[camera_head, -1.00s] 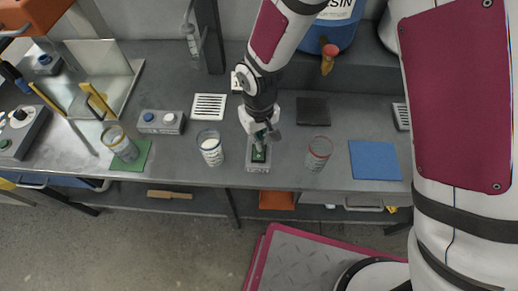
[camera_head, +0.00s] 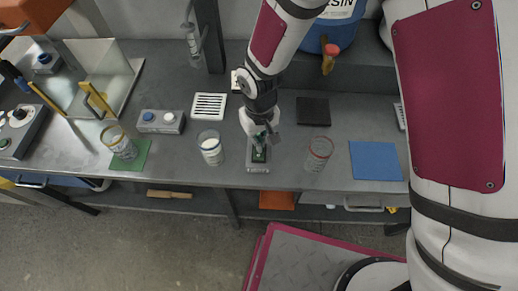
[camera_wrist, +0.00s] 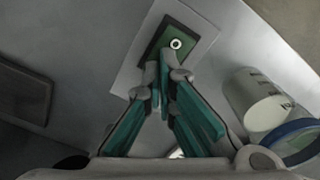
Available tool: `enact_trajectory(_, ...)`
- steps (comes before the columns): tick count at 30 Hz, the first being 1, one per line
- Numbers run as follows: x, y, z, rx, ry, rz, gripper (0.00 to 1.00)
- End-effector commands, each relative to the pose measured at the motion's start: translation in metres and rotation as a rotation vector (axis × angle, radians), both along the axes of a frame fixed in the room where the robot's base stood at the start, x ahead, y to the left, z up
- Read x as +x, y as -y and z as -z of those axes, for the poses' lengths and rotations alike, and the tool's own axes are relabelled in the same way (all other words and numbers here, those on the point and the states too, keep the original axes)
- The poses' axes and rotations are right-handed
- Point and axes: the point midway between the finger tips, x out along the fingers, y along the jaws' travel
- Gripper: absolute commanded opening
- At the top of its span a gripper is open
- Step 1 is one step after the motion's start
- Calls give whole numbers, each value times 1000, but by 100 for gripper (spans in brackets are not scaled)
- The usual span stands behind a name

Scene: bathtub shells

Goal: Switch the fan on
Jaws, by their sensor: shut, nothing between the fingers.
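A small grey switch box with a dark green top (camera_head: 258,154) stands near the front edge of the bench, in the middle of the head view. In the wrist view its green face (camera_wrist: 194,40) carries a pale ring mark (camera_wrist: 176,44). My gripper (camera_head: 260,139) points down over this box. In the wrist view its fingertips (camera_wrist: 165,72) are together and empty, right at the green face. I cannot tell whether they touch it. They hide part of the face. A fan is not clearly identifiable; a white slotted vent grille (camera_head: 209,106) lies behind to the left.
A white-filled glass (camera_head: 211,149) stands left of the box, and a red-rimmed glass (camera_head: 318,154) right of it. A blue mat (camera_head: 376,160) lies right, a black square (camera_head: 313,111) behind.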

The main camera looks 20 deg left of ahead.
Motion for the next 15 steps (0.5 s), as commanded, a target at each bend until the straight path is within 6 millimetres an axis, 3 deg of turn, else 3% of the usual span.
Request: enact_trajectory(15,-1,0,-38,1,1,1,0)
